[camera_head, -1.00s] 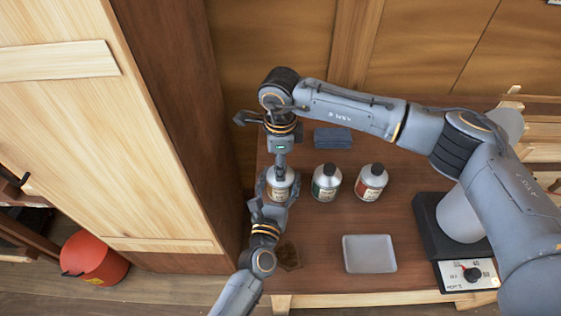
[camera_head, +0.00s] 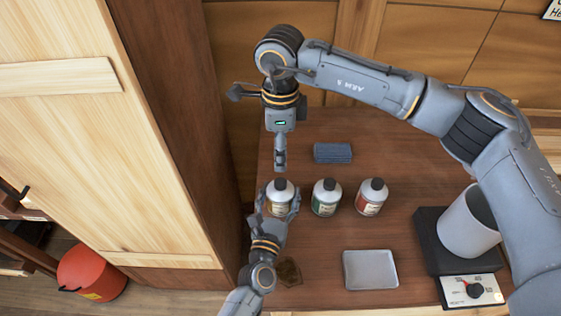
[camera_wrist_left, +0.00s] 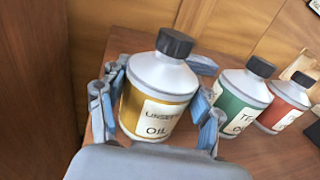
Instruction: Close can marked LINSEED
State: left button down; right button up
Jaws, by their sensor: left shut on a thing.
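The LINSEED can (camera_head: 277,208) stands at the left of the bench, with a black cap (camera_head: 280,184) on its neck. In the left wrist view the can (camera_wrist_left: 157,95) is silver with an ochre label, upright, its black cap (camera_wrist_left: 174,43) seated on top; I cannot tell how tight it is. My left gripper (camera_head: 277,203) is shut around the can's body; its fingers show on both sides in the wrist view. My right gripper (camera_head: 280,164) hangs just behind and above the cap, apart from it, seen edge-on, so its opening cannot be told.
A green-labelled can (camera_head: 326,199) and a red-labelled can (camera_head: 371,198) stand to the right. A blue folded cloth (camera_head: 332,153) lies behind, a grey tray (camera_head: 370,270) in front. A pot (camera_head: 462,232) stands on a hotplate at right. A tall wooden cabinet (camera_head: 95,130) borders the left.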

jog(key=shift+r, duration=0.75)
pick_arm(q)
jog(key=shift+c, duration=1)
grip_release()
jog(key=v, duration=1.2)
